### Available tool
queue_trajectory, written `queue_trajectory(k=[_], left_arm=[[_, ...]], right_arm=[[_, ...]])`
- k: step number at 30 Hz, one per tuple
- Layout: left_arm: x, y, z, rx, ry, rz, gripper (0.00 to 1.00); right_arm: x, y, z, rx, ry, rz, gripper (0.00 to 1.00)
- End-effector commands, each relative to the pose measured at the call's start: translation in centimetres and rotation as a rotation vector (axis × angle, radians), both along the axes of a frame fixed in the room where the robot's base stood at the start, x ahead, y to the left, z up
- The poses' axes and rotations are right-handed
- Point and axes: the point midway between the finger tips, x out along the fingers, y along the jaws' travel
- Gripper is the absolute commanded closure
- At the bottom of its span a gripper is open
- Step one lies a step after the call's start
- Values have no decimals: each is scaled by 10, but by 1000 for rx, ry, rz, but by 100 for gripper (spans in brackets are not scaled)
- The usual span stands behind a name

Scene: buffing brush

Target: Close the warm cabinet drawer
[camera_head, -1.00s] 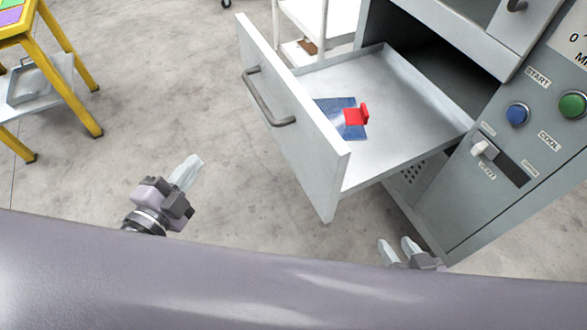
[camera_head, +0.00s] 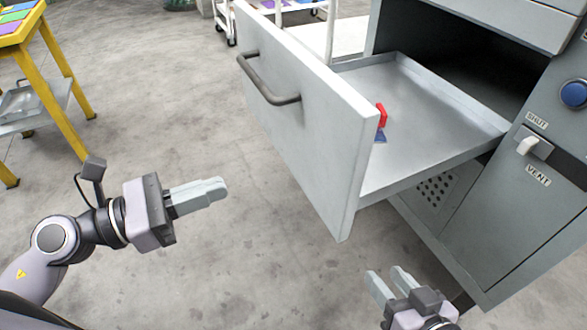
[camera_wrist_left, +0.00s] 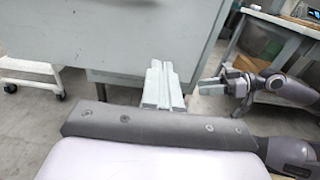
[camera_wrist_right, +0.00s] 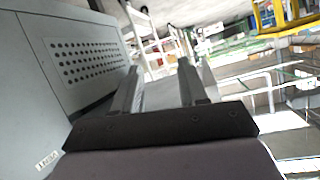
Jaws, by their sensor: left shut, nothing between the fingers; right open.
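The warm cabinet (camera_head: 505,205) is grey and stands at the right of the head view. Its drawer (camera_head: 430,140) is pulled out, with a pale front panel (camera_head: 300,125) and a dark bar handle (camera_head: 265,85). A red piece (camera_head: 381,115) with a bit of blue lies in the drawer, partly hidden by the front panel. My left gripper (camera_head: 222,188) is shut and empty, to the left of the front panel and apart from it. The panel fills the upper left wrist view (camera_wrist_left: 130,35). My right gripper (camera_head: 386,280) is open and empty, below the drawer near the cabinet's base.
A yellow-framed table (camera_head: 55,75) stands at the left. A white cart (camera_head: 300,30) is behind the drawer. The floor (camera_head: 170,90) before the drawer is clear.

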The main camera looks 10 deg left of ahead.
Motion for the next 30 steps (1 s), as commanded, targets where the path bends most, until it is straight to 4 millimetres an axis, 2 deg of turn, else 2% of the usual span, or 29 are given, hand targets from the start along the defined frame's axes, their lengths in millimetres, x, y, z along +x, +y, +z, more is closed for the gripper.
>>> queue_trajectory(k=[8, 24, 30], left_arm=[[17, -25, 4, -7, -1, 1, 100], [67, -99, 2, -10, 4, 1, 100], [76, -112, 1, -8, 6, 1, 100]], right_arm=[[-2, -5, 4, -33, 1, -8, 57], [-5, -15, 7, -96, -6, -23, 57], [-5, -16, 6, -95, -6, -22, 57]])
